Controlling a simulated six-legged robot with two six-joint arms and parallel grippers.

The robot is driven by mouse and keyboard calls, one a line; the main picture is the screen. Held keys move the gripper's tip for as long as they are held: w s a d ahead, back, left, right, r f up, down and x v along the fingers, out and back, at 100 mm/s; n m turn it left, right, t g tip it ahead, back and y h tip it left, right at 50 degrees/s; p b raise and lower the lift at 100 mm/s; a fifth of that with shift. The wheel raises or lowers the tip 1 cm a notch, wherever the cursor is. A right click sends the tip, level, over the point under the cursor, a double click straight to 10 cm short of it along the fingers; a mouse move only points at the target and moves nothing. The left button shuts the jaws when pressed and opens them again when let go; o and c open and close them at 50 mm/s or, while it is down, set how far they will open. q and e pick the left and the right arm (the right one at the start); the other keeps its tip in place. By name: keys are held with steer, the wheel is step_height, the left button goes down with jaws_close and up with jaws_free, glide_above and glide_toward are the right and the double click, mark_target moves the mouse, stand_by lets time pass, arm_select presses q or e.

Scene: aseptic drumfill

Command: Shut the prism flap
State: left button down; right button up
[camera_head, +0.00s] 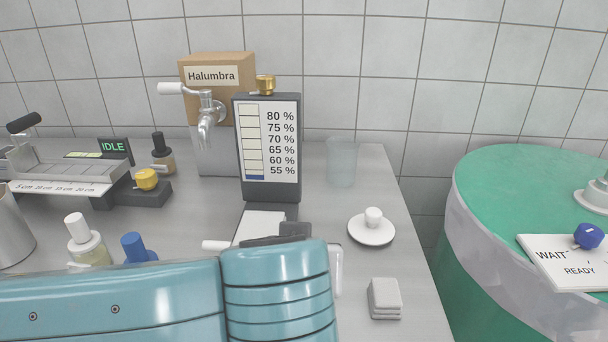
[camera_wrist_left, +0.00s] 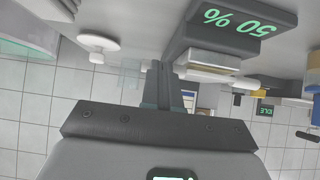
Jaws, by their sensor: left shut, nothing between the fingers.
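The measuring device stands mid-table as a dark upright panel (camera_head: 267,150) with a percent scale; only its lowest band is blue. At its foot is a pale flat plate (camera_head: 259,227), partly hidden by my left arm. A white rounded handle (camera_head: 215,246) sticks out to the left. I cannot tell the flap's exact angle. My left gripper (camera_head: 290,232) is shut and empty, just in front of the panel over the right side of the plate. In the left wrist view its fingers (camera_wrist_left: 158,72) lie together beside the pale layered plates (camera_wrist_left: 208,65). My right gripper is out of view.
A dark block reading 50 % (camera_wrist_left: 235,28) is close in the wrist view. Bottles (camera_head: 88,243) and a tap (camera_head: 206,110) stand left and behind.

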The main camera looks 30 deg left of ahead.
arm_select(q)
steer(key=shift+f, duration=0.25)
steer(key=shift+w+r, duration=0.1)
steer(key=shift+r, duration=0.05)
steer(key=shift+w+a+r, duration=0.2)
steer(key=shift+r, duration=0.1)
